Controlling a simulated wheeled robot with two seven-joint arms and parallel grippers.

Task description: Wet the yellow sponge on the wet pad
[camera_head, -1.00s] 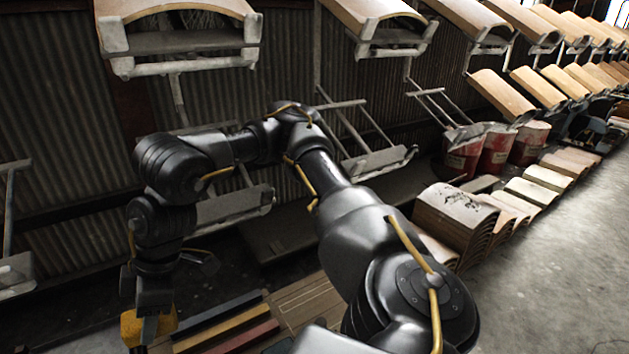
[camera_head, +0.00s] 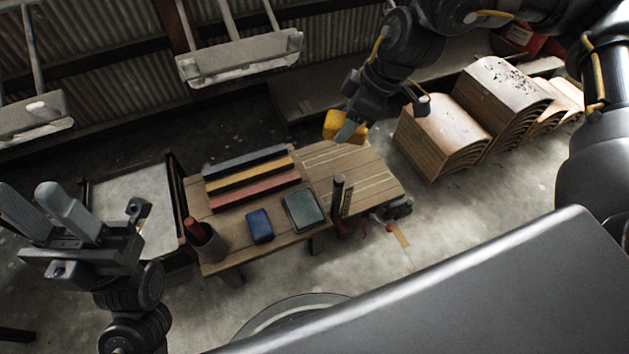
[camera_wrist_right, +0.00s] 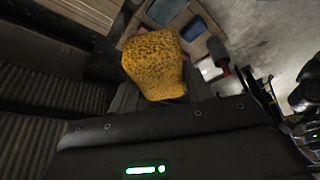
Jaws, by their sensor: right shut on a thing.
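The yellow sponge (camera_head: 331,121) is held in my right gripper (camera_head: 347,131), above the back right part of the wooden bench. It fills the middle of the right wrist view (camera_wrist_right: 153,65). A grey-green square pad (camera_head: 304,209), which looks like the wet pad, lies near the bench's front edge, below and left of the sponge in the head view. The sponge and pad are apart. My left gripper (camera_head: 30,198) is open and empty at the left, fingers pointing up, away from the bench.
On the bench (camera_head: 350,165) lie a blue block (camera_head: 260,226) and several coloured bars (camera_head: 252,180). A dark upright cylinder (camera_head: 338,192) stands right of the pad. A cup (camera_head: 206,242) stands at the front left corner. Stacked curved boards (camera_head: 440,135) are at the right.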

